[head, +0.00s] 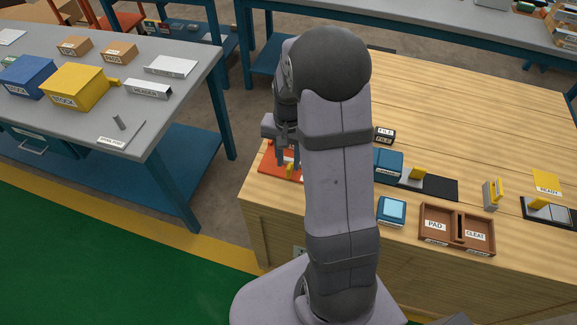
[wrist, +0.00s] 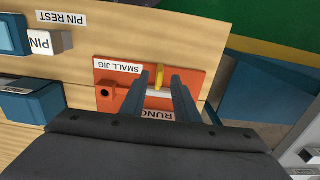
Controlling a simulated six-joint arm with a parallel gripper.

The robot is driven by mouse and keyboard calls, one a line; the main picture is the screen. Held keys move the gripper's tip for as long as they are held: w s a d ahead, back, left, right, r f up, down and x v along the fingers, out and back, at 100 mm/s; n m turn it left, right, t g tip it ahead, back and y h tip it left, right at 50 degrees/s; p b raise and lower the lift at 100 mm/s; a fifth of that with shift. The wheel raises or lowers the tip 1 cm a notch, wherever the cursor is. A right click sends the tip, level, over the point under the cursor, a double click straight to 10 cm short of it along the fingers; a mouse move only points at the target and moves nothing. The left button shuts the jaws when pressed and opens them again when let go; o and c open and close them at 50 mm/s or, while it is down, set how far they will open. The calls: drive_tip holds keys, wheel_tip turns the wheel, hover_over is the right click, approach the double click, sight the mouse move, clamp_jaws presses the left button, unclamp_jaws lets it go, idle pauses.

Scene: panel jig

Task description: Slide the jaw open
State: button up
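An orange plate marked SMALL JIG (wrist: 105,75) lies below my gripper (wrist: 160,80) in the wrist view; it is partly hidden behind my arm in the head view (head: 270,160). A yellow upright tab (wrist: 160,76) and a pale bar (wrist: 158,93) show on it between my fingers. A RUNG label (wrist: 153,115) is partly covered. My fingers are apart; contact with the tab cannot be told. In the head view a blue block (head: 388,162) stands by a dark rail (head: 440,188) with a yellow-tabbed piece (head: 417,173). No label reads jaw.
A brown tray marked PAD and CLEAT (head: 457,240), a small blue box (head: 391,210) and a FILE block (head: 385,135) are on the wooden bench. A grey piece with a yellow tab (head: 493,194) stands right. The back of the bench is mostly clear.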

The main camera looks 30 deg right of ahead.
sight(288, 167)
drive_tip(key=shift+r, duration=1.6)
drive_tip(key=shift+n, duration=0.3)
